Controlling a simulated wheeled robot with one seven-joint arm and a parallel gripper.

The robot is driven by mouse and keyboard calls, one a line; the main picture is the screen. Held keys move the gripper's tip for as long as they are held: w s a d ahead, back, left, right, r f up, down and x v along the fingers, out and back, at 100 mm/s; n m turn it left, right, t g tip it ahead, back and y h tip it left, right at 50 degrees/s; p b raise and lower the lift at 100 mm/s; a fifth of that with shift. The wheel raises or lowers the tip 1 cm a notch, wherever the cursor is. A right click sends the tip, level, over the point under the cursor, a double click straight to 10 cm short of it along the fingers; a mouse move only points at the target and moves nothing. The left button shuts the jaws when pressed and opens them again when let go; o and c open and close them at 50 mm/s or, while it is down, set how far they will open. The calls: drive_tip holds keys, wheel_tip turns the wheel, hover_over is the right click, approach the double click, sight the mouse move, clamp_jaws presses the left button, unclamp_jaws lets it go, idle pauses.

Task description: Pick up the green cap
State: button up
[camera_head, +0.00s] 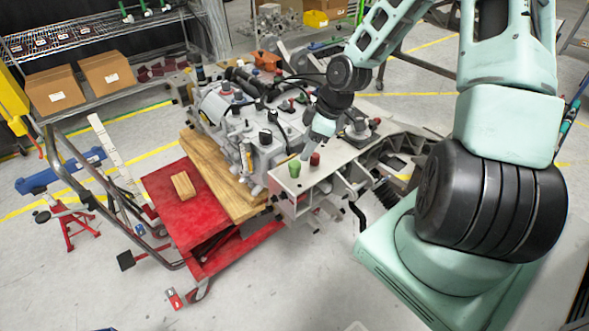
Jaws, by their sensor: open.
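The green cap (294,168) stands upright near the left end of a light grey metal plate at the front of the chassis fixture (300,184). A dark red cap (314,159) stands just to its right on the same plate. My gripper (305,155) is at the end of my arm, reaching down from the upper right. It is open, with its tip close above and beside the two caps. Its fingers are small here, and I cannot tell whether they touch either cap.
A grey engine-like assembly (235,120) with black knobs stands just left of the plate. A red cart (185,205) with a wooden block (183,185) is further left. Shelves with cardboard boxes (54,90) stand at the back left. The floor in front is mostly clear.

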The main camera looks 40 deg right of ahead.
sight(295, 163)
drive_tip(key=p+x, duration=0.1)
drive_tip(key=x, duration=0.7)
drive_tip(key=shift+w+a+f+p, duration=0.1)
drive_tip(key=shift+a+f+p, duration=0.05)
drive_tip(key=shift+f+p, duration=0.25)
drive_tip(key=shift+c, duration=0.4)
clamp_jaws()
drive_tip(key=shift+r, duration=0.15)
wheel_tip(295, 163, up, 9)
drive_tip(key=shift+b, duration=0.65)
drive_tip(key=shift+r, duration=0.4)
